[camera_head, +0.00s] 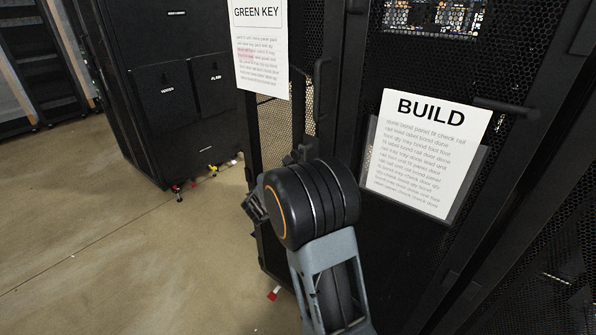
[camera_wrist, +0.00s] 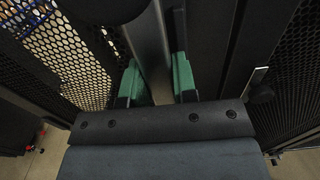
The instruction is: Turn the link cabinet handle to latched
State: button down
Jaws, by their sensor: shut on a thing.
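My gripper (camera_wrist: 157,88) shows two green fingertips in the wrist view. They are shut on a dark grey bar that runs upward between them, which looks like the cabinet handle (camera_wrist: 150,45). The bar's lower end is hidden by the gripper body. In the head view my dark wrist joint hides the fingers. A black upright handle (camera_head: 321,88) shows just above my wrist, on the mesh-door cabinet. I cannot tell its exact turn angle or whether it is latched. No label reading "link" is legible.
A GREEN KEY sheet (camera_head: 258,45) hangs on the left cabinet. Dark cabinets (camera_head: 185,85) stand further back. Open concrete floor (camera_head: 110,250) lies to the left.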

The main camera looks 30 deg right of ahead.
jog(key=shift+s+d+f+n, duration=0.1)
jog(key=shift+s+f+n, duration=0.05)
jog(key=shift+s+n, duration=0.15)
jog(key=c, duration=0.9)
grip_release()
jog(key=shift+w, duration=0.1)
jog(key=v, duration=1.4)
